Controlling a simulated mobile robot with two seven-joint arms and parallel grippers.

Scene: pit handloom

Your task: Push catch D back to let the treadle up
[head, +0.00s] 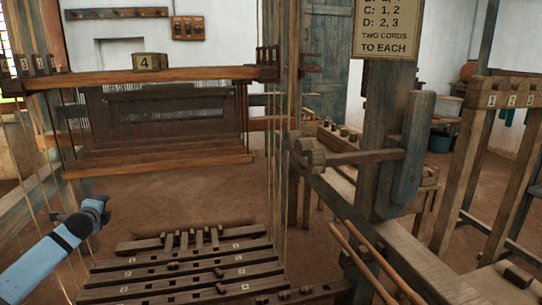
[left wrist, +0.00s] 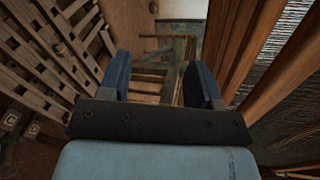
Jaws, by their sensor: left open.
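A bank of long wooden treadles (head: 180,275) lies low in front of me in the head view, with pale label plates too small to read. Small dark blocks and pegs sit on and behind the treadles. I cannot tell which of them is catch D, or which treadle is down. My left gripper (head: 101,208) is left of the treadles and apart from them. In the left wrist view its jaws (left wrist: 161,82) are open with nothing between them. Slotted wooden bars (left wrist: 50,55) show at the upper left there. My right gripper is not in view.
The loom's beam (head: 150,76), with a block marked 4 (head: 146,62), crosses above. Thin cords hang down to the treadles on both sides. A thick wooden post (head: 385,120) and a rail stand to the right. A sign (head: 386,30) lists pairs for C and D. Bare floor lies behind the treadles.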

